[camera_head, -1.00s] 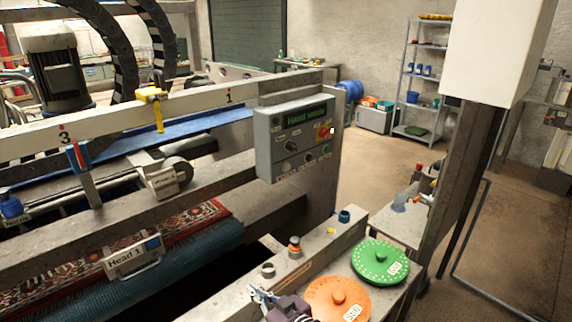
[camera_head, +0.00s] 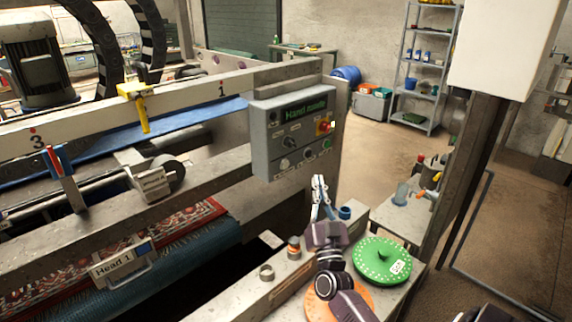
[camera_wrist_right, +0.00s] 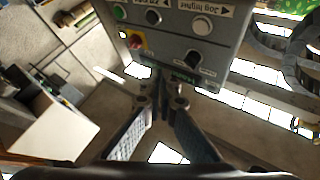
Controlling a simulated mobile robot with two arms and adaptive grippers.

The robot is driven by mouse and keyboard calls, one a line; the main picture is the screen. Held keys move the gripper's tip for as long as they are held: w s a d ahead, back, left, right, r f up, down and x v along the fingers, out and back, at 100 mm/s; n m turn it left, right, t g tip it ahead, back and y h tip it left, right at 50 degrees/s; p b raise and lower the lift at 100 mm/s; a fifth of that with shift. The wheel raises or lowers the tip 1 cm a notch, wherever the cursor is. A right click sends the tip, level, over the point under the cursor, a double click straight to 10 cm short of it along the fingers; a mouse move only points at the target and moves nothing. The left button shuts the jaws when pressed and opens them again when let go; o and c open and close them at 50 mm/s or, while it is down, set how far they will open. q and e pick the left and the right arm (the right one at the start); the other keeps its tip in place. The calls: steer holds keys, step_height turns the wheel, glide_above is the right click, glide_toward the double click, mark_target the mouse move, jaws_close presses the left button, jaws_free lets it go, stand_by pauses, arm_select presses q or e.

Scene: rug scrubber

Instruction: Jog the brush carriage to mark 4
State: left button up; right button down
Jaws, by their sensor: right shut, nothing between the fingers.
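The grey control panel (camera_head: 262,150) hangs on the machine frame, and its green display (camera_head: 305,109) reads "Hand mode". In the right wrist view the panel appears upside down, with a white button (camera_wrist_right: 202,25) beside a "Jog higher" label, a green button (camera_wrist_right: 120,11) and a black knob (camera_wrist_right: 193,58). My right gripper (camera_head: 319,181) is shut and empty, raised below the panel's right side, apart from the buttons as far as I can tell. A carriage block with a roller (camera_head: 152,184) sits on the rail under the beam. Mark 4 is not visible. My left gripper is out of view.
The beam (camera_head: 200,91) shows marks 3 and 1, with a yellow clamp (camera_head: 137,104) and a red-blue clamp (camera_head: 61,172). A red-yellow emergency stop (camera_head: 323,127) is on the panel. A green disc (camera_head: 372,252) and an orange disc (camera_head: 362,290) lie on the ledge below.

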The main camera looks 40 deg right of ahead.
mark_target(286, 165)
steer(key=w+b, duration=0.3)
steer(key=w, duration=0.5)
steer(key=shift+w+a, duration=0.4)
steer(key=shift+a, duration=0.05)
steer(key=shift+w, duration=0.1)
stand_by(1.3)
steer(key=shift+w+b, duration=0.3)
